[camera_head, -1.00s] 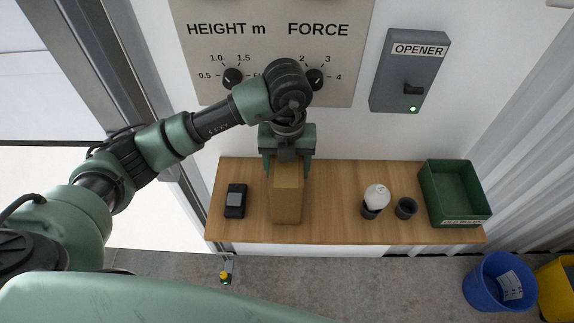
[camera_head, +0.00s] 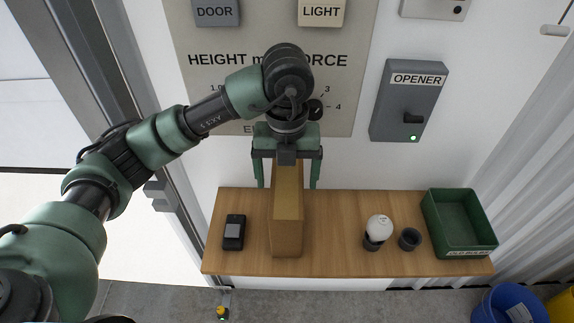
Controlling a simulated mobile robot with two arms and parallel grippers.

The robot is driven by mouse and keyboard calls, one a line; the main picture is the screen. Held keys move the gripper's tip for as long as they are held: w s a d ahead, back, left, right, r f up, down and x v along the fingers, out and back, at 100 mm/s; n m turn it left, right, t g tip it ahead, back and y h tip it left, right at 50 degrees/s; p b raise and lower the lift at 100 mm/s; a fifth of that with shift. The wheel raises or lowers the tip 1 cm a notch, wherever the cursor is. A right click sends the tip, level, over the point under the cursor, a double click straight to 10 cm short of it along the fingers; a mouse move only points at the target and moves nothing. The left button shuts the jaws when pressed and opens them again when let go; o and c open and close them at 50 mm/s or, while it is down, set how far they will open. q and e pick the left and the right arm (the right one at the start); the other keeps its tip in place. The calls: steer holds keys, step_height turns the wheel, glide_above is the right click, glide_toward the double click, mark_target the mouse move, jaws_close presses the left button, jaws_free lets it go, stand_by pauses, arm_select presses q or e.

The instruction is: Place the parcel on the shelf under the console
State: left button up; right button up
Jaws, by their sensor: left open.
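The parcel (camera_head: 287,225), a tall brown box, stands on the wooden shelf (camera_head: 335,240) under the console (camera_head: 350,85). My left gripper (camera_head: 288,184) is above and behind it, open, with one finger on each side of the parcel's far end. A gap shows between each finger and the parcel. The parcel's underside is hidden. My right gripper is out of view.
A small dark device (camera_head: 234,232) lies left of the parcel. A white bulb on a dark base (camera_head: 378,230), a dark cup (camera_head: 410,239) and a green bin (camera_head: 459,222) stand to its right. A blue bucket (camera_head: 510,305) is on the floor.

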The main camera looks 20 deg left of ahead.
arm_select(q)
steer(key=shift+r, duration=2.35)
